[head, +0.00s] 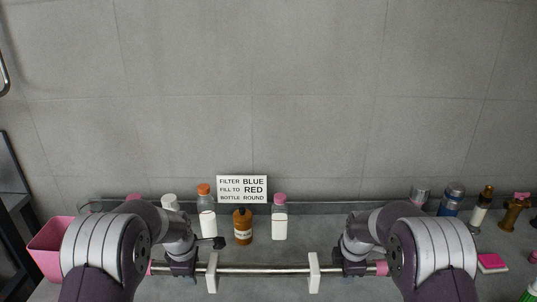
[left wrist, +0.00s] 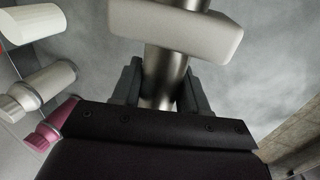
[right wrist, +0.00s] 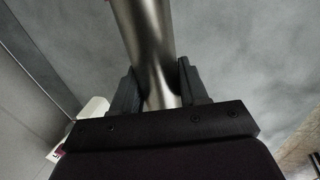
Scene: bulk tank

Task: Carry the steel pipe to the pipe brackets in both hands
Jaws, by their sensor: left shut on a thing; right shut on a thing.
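The steel pipe (head: 262,269) lies level across the front of the counter, with pink bands near both ends. My left gripper (head: 185,268) is shut on it left of the left white bracket (head: 212,273). My right gripper (head: 350,268) is shut on it right of the right white bracket (head: 314,272). In the left wrist view the pipe (left wrist: 160,75) runs between the fingers and passes behind a white bracket block (left wrist: 175,28). In the right wrist view the pipe (right wrist: 146,40) sits between the fingers. I cannot tell whether the pipe rests in the brackets.
Behind the pipe stand a brown bottle (head: 242,229), a white bottle with a pink cap (head: 279,222) and an orange-capped bottle (head: 206,217). A sign (head: 242,189) stands by the wall. A pink bin (head: 47,250) is at left; a pink sponge (head: 491,262) and several bottles are at right.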

